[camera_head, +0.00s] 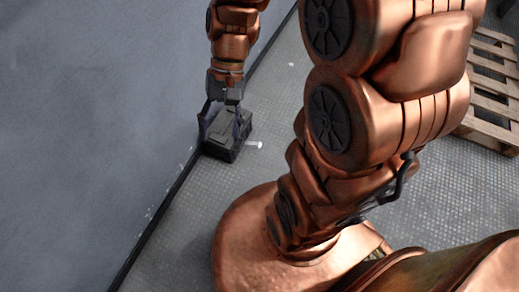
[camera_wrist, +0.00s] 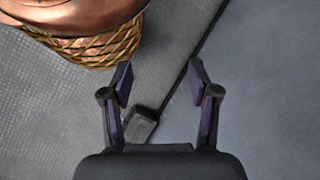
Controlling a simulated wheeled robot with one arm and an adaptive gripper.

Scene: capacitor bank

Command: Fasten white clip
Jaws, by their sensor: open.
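A small white piece (camera_head: 253,144), probably the white clip, sticks out from the right side of a dark box (camera_head: 232,148) in the head view. The box is on the grey floor by the foot of the wall. My gripper (camera_head: 221,122) points down and overlaps the box in that view. In the wrist view my gripper (camera_wrist: 159,72) is open, with empty space between its two fingers. No white piece shows in the wrist view.
A blue-grey wall (camera_head: 90,110) stands close on the left, with a dark strip along its foot. A wooden pallet (camera_head: 492,95) lies at the right. A tiny white speck (camera_head: 291,64) is on the floor. The floor (camera_head: 275,100) between wall and pallet is mostly clear.

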